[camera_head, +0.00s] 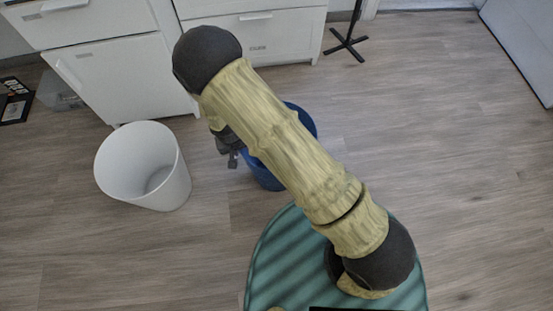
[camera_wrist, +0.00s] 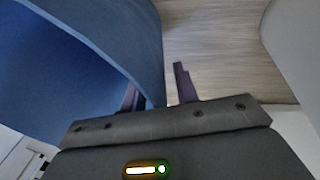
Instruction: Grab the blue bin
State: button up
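The blue bin (camera_head: 266,177) stands on the floor, partly hidden behind my arm in the head view. In the wrist view the bin's wall (camera_wrist: 140,45) fills the upper left and is very close. My gripper (camera_head: 232,160) is at the bin's left rim. In the wrist view my gripper (camera_wrist: 157,85) is open, with the bin's wall reaching between its fingers. One finger is on the bin's inner side, and the other is outside with a gap to the wall. Whether the inner finger touches the wall, I cannot tell.
A white bin (camera_head: 145,166) stands left of the blue one, with bare floor between them. White drawer cabinets (camera_head: 120,75) line the back. A black stand base (camera_head: 346,46) is at the back right. The floor at the right (camera_head: 440,120) is clear.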

dwell(0.5)
grip_shut()
notch_tip(320, 180, up, 10)
jog(key=p, duration=0.5)
dwell(0.6)
